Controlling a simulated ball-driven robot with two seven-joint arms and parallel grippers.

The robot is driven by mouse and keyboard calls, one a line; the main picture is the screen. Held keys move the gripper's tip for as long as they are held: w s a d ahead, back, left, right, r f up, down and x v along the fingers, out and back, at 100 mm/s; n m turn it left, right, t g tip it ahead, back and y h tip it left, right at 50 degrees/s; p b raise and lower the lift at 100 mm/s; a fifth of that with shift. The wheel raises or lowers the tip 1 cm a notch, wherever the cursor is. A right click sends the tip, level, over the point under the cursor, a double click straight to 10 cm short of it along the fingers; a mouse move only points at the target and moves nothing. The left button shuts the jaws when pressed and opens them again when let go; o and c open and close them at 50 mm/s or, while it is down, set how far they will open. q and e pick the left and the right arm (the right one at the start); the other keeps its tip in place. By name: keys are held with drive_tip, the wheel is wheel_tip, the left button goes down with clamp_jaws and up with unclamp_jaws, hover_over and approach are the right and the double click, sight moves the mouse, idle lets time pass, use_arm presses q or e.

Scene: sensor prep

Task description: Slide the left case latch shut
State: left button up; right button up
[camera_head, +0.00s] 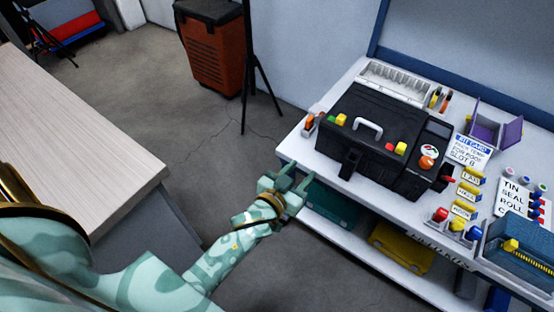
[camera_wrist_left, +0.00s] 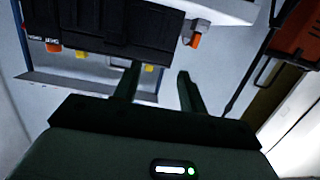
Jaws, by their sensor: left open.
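The black case (camera_head: 378,168) with a white handle (camera_head: 368,126) stands on the white workbench (camera_head: 296,150). A dark latch-like tab (camera_head: 349,163) stands out from the left part of its front face. I cannot tell how far the latch has slid. Small yellow and green pieces sit at the lid's left side. My left gripper (camera_head: 296,176) is open and empty, off the bench's front left edge, apart from the case. In the left wrist view its two fingers (camera_wrist_left: 158,72) point towards the case (camera_wrist_left: 110,32), with a gap between. My right gripper is not in view.
An orange piece (camera_head: 308,122) is beside the case's left end. A lower shelf (camera_head: 345,229) holds a teal bin and a yellow bin. A wooden table (camera_head: 85,130) is on the left, with open floor between.

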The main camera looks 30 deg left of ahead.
use_arm(q)
drive_tip(key=s+f+m+g, duration=0.1)
drive_tip(key=s+f+g, duration=0.1)
drive_tip(key=s+f, duration=0.5)
drive_tip(key=shift+s+d+b, duration=0.3)
drive_tip(key=shift+s+d, duration=0.05)
drive_tip(key=shift+s, duration=0.6)
